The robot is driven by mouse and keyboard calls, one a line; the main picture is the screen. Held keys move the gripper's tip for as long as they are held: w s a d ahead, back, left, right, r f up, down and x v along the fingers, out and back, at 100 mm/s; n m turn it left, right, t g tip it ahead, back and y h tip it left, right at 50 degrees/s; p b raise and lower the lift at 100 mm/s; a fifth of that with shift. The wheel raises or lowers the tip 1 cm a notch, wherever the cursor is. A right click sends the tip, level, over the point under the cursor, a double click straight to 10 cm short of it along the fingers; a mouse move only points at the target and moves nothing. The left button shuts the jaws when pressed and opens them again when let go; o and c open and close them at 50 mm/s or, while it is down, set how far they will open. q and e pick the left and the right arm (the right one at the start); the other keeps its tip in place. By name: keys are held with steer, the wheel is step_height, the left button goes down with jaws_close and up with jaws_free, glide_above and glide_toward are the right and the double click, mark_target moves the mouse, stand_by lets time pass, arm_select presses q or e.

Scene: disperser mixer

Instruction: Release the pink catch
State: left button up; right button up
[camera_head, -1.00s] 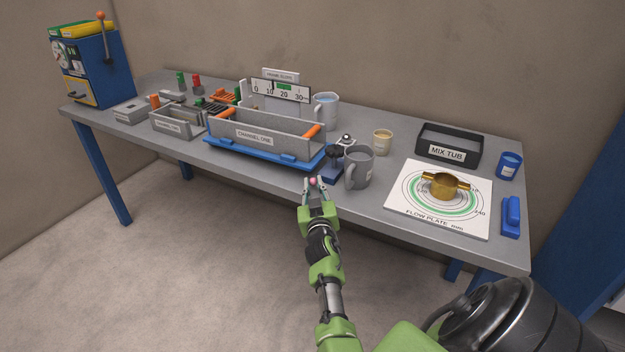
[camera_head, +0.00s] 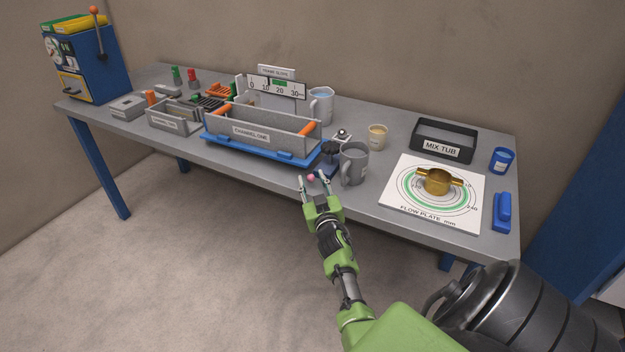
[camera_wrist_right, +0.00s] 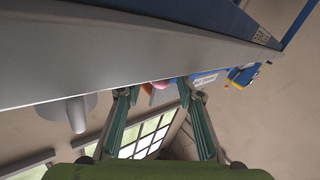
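The pink catch (camera_head: 311,178) is a small rounded knob at the front edge of the table, near the right end of the blue base under the grey channel one trough (camera_head: 262,134). My right gripper (camera_head: 312,179) is open, with its fingertips either side of the knob in the head view. In the right wrist view the pink catch (camera_wrist_right: 161,85) shows between and beyond the spread fingers (camera_wrist_right: 158,92), partly hidden by the table edge. I cannot tell whether a finger touches it. My left gripper is not in view.
A grey mug (camera_head: 354,163) and a dark-topped blue part (camera_head: 330,153) stand just behind the gripper. A flow plate (camera_head: 400,208) with a brass cup (camera_head: 437,181) and a mix tub (camera_head: 444,140) are to the right. Free space lies before the table (camera_head: 235,171).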

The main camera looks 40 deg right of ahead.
steer(key=v, duration=1.2)
steer(key=shift+d, duration=0.1)
